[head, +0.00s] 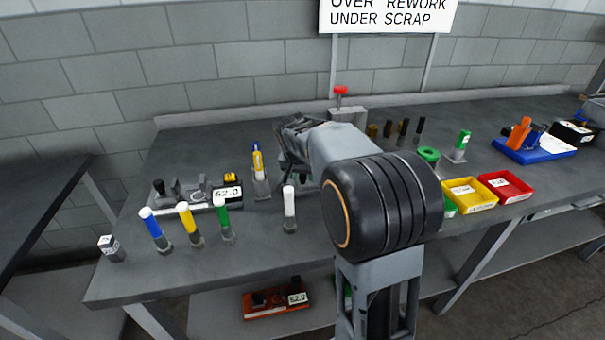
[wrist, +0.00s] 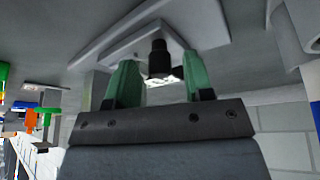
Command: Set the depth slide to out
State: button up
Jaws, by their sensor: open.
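My gripper (wrist: 160,75) shows in the wrist view with two green fingers spread apart. Between them is a short black knob (wrist: 159,57) on a pale grey stepped plate, with a small white patch beside it. No finger clearly touches the knob. I cannot tell whether this knob is the depth slide or how it is set. In the head view my arm hides most of the gripper and the thing under it, at the bench's middle. No depth slide can be picked out for certain in the head view.
A grey device with a 62.0 display (head: 227,194) is behind. Yellow (head: 470,197) and red (head: 506,186) trays lie right. A sign (head: 388,15) hangs behind.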

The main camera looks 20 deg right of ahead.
grip_shut()
dwell(0.5)
